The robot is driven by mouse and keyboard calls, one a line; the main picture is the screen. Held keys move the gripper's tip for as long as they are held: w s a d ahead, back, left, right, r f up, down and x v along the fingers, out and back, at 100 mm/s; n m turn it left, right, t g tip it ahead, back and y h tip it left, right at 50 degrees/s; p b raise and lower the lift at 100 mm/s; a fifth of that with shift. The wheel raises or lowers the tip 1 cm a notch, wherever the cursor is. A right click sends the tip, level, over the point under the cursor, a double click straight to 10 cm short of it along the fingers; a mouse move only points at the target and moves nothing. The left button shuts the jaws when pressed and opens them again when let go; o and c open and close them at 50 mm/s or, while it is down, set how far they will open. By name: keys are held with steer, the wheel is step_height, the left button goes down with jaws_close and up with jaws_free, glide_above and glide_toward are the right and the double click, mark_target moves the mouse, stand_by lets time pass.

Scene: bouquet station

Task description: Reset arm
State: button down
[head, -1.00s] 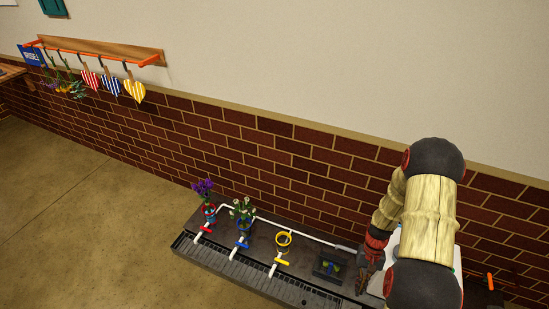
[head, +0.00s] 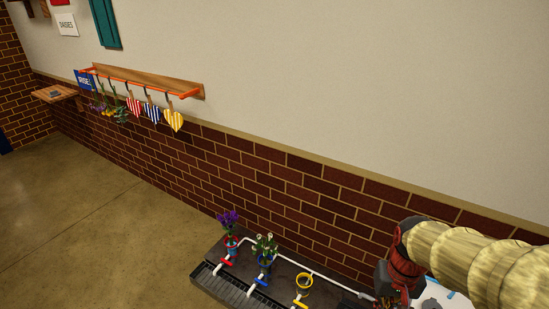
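My arm, with pale wood-like links and dark red and black joints, fills the lower right of the head view. My gripper (head: 395,297) is at the bottom edge, partly cut off and dark against the station, so its fingers cannot be made out clearly. It is to the right of the yellow-rimmed pot (head: 304,284) and apart from it. Nothing can be seen held in it.
The dark station (head: 222,287) bears a red pot with purple flowers (head: 229,222), a blue pot with white flowers (head: 265,248), and white pipes with coloured valves. A wall rack (head: 150,82) holds striped hearts and hanging bunches. The floor at left (head: 90,230) is clear.

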steer(key=s+a+r+n+t, duration=0.1)
steer(key=s+a+r+t, duration=0.1)
steer(key=r, duration=0.5)
steer(key=s+a+r+n+t, duration=0.1)
steer(key=s+a+r+t, duration=0.1)
steer(key=r, duration=0.5)
steer(key=a+t, duration=0.1)
steer(key=a, duration=0.1)
steer(key=shift+s+a+r+t, duration=0.3)
steer(key=shift+s+a+t, duration=0.05)
steer(key=shift+s+t, duration=0.05)
